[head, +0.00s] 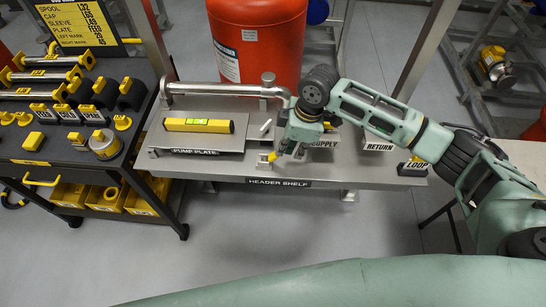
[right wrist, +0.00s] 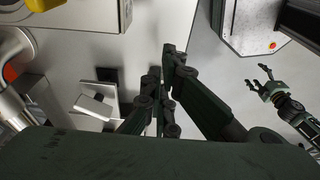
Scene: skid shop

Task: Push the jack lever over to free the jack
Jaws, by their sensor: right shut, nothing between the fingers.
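My right gripper (head: 277,154) hangs over the header shelf (head: 225,172), just right of the pump plate (head: 205,138). In the right wrist view its fingers (right wrist: 168,72) are shut with nothing between them. A small yellow piece (head: 272,157) shows by the fingertips, above a small pale block (head: 264,162) on the shelf. This may be the jack and its lever; the gripper partly hides it, and I cannot tell whether they touch. My left gripper (right wrist: 262,86) shows small at the right of the right wrist view, open and empty.
A yellow spirit level (head: 198,125) lies on the pump plate. A bent metal pipe (head: 225,89) runs behind it, before a red tank (head: 257,40). A black tool cart (head: 60,110) stands at the left. The floor before the shelf is clear.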

